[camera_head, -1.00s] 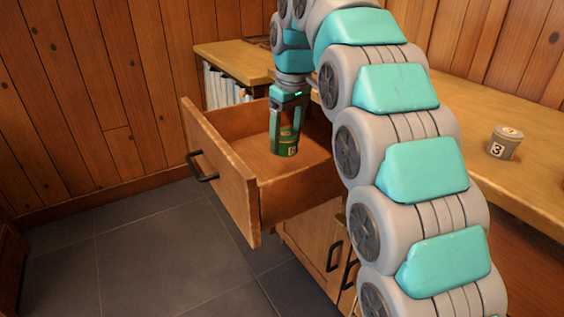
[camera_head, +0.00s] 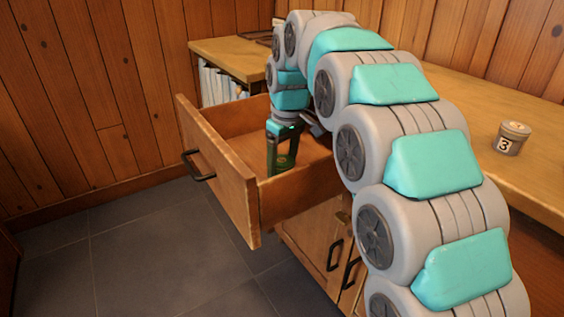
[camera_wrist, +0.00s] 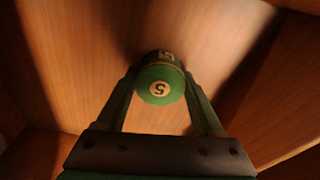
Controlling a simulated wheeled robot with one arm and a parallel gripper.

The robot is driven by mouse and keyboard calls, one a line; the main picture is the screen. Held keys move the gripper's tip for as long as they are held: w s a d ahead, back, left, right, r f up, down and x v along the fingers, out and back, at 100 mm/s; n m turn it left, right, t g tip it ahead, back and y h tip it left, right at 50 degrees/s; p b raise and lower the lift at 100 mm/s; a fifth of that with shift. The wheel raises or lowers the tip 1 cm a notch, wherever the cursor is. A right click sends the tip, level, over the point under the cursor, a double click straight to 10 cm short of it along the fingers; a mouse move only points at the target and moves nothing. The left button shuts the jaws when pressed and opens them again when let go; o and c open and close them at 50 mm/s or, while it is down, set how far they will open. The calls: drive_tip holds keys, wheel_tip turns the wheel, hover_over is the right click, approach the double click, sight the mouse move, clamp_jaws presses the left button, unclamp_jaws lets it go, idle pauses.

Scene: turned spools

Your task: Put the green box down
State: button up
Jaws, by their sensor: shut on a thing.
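The green box (camera_wrist: 160,86) is a round green can-like piece with pale labels marked 5. In the wrist view it sits between the two fingers of my gripper (camera_wrist: 160,76), which is shut on it. In the head view my gripper (camera_head: 283,158) points down inside the open drawer (camera_head: 222,165), with the green box low between its fingers and mostly in shadow. The drawer's bare wooden bottom lies under it. I cannot tell whether the green box touches that bottom.
The drawer front with its black handle (camera_head: 199,167) and side walls stand around my gripper. A grey can marked 3 (camera_head: 512,138) stands on the wooden counter (camera_head: 490,185) at right. Cabinet doors are below the drawer. The tiled floor at left is clear.

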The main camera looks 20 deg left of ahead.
sight(287, 163)
drive_tip(key=shift+f, duration=0.15)
drive_tip(key=o, duration=1.5)
drive_tip(key=r, duration=0.4)
drive_tip(key=d+r+p, duration=0.1)
drive_tip(key=r, duration=0.3)
drive_tip(key=r+p, duration=0.1)
drive_tip(key=r, duration=0.3)
drive_tip(key=shift+s+d+r, duration=0.15)
drive_tip(key=shift+s, duration=0.2)
